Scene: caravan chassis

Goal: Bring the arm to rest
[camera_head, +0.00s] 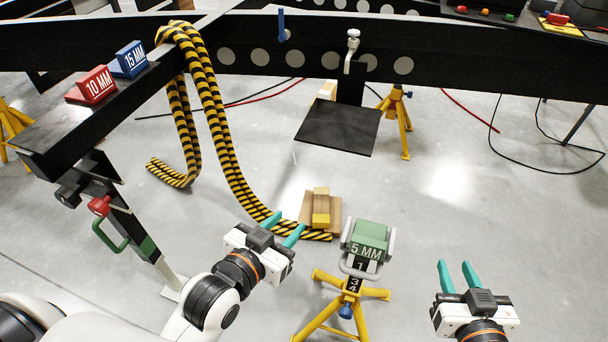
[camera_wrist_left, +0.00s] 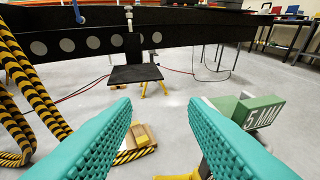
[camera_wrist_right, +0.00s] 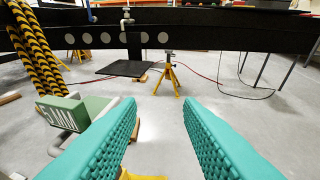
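My left gripper (camera_head: 286,225) is open with teal fingers apart and nothing between them. It hangs left of the yellow stand, near the lower end of the striped sleeve. In the left wrist view its fingers (camera_wrist_left: 165,125) frame the floor. My right gripper (camera_head: 458,277) is open and empty, to the right of the stand, above clear floor. Its spread fingers show in the right wrist view (camera_wrist_right: 162,125). A green block marked 5 MM (camera_head: 369,239) sits on top of the yellow stand (camera_head: 349,306), between the two grippers and apart from both.
A black beam (camera_head: 75,118) at left carries a red 10 MM block (camera_head: 93,86) and a blue 15 MM block (camera_head: 129,60). A yellow-black striped sleeve (camera_head: 215,110) drapes to the floor. Wooden blocks (camera_head: 320,208) lie behind the stand. A black plate (camera_head: 338,127) hangs beyond.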

